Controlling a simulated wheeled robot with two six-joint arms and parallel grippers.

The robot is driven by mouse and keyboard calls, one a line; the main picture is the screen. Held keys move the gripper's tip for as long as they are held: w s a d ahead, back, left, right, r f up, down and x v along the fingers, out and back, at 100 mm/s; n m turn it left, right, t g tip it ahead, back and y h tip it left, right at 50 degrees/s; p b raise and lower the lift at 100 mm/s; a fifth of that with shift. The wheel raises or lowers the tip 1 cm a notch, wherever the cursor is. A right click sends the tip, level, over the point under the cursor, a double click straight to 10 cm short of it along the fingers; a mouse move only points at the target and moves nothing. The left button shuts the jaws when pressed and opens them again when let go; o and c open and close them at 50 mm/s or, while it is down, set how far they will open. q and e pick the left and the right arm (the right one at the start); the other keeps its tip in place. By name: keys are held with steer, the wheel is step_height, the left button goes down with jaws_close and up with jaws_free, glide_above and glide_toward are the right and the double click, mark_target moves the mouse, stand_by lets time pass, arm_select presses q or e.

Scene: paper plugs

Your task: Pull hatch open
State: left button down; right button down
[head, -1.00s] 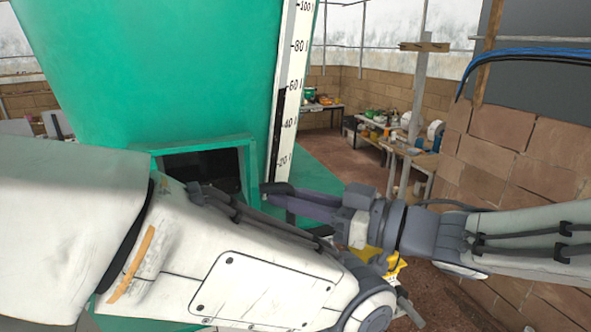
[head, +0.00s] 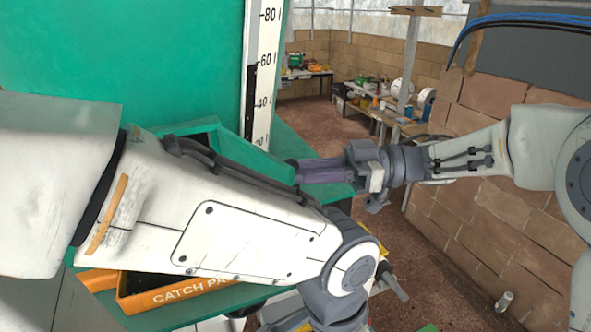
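The green machine wall (head: 120,50) fills the upper left of the head view. At its foot, a green panel edge with a raised rim (head: 235,148) shows above my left arm; this looks like the hatch part, but my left arm hides most of it. My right gripper (head: 296,171) comes in from the right, its purple fingers pointing left at the right end of this green part. I cannot tell whether they touch or grip it. My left arm crosses the front and bends down at the elbow; its gripper is not visible.
An orange tray marked CATCH PAN (head: 185,294) sits low under my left arm. A white scale strip (head: 263,75) stands on the machine. A brick wall (head: 515,110) is at right. Brown floor is open between it and the machine; benches (head: 385,110) stand behind.

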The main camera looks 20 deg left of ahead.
steer(key=shift+a+r, duration=0.1)
steer(key=c, duration=1)
jaws_free()
steer(key=shift+c, duration=0.2)
steer(key=shift+o, duration=1.2)
steer(key=shift+a, duration=0.15)
steer(key=shift+d, duration=0.2)
steer(key=shift+w, duration=0.15)
steer(key=b+v, duration=0.5)
steer(key=v, duration=0.5)
steer(key=shift+d, duration=0.2)
